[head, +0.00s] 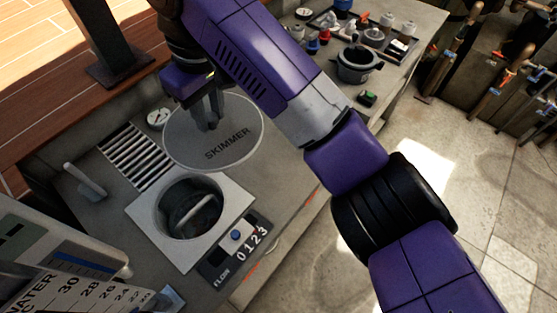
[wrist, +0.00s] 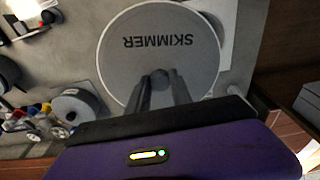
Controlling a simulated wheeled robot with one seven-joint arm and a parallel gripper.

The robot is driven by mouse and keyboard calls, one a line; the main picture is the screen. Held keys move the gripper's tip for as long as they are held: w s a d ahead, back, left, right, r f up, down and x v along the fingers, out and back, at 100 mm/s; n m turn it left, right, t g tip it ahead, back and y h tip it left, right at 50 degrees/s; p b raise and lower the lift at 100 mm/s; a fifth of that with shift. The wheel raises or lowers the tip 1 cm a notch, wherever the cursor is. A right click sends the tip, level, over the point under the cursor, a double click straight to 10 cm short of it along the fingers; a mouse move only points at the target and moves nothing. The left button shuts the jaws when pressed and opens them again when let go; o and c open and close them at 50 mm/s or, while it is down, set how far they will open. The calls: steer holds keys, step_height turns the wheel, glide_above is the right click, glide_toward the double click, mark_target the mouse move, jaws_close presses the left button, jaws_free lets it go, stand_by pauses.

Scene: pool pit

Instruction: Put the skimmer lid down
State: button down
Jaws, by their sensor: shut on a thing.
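The skimmer lid (head: 238,134) is a round grey disc marked SKIMMER. In the head view it is at the upper middle, over the grey counter beside the slatted grille. It also shows in the wrist view (wrist: 158,47), with its lettering upside down. My gripper (head: 212,122) is above the lid, fingers pointing down at its middle. In the wrist view the fingers (wrist: 162,85) are shut on a small dark knob at the lid's centre. Whether the lid touches the counter or hangs just above it, I cannot tell. The open round skimmer well (head: 190,207) is nearer, with a dark basket and handle inside.
A slatted grille (head: 136,155) and a white round gauge (head: 158,118) lie left of the lid. A number panel (head: 236,250) sits in front of the well. A dark pot (head: 358,66) and several small fittings stand at the counter's far end. A dark post (head: 105,45) rises behind.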

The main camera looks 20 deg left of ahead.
steer(key=w+d+m+b, duration=0.3)
steer(key=w+d, duration=0.7)
steer(key=w, duration=0.1)
step_height(320, 180, down, 20)
steer(key=p, duration=0.3)
steer(key=shift+r, duration=0.1)
steer(key=c, duration=1.1)
jaws_free()
steer(key=shift+c, duration=0.2)
step_height(320, 180, up, 12)
steer(key=d+b, duration=0.1)
steer(key=shift+s+d+b, duration=0.15)
steer(key=shift+s+b, duration=0.15)
steer(key=shift+b, duration=0.05)
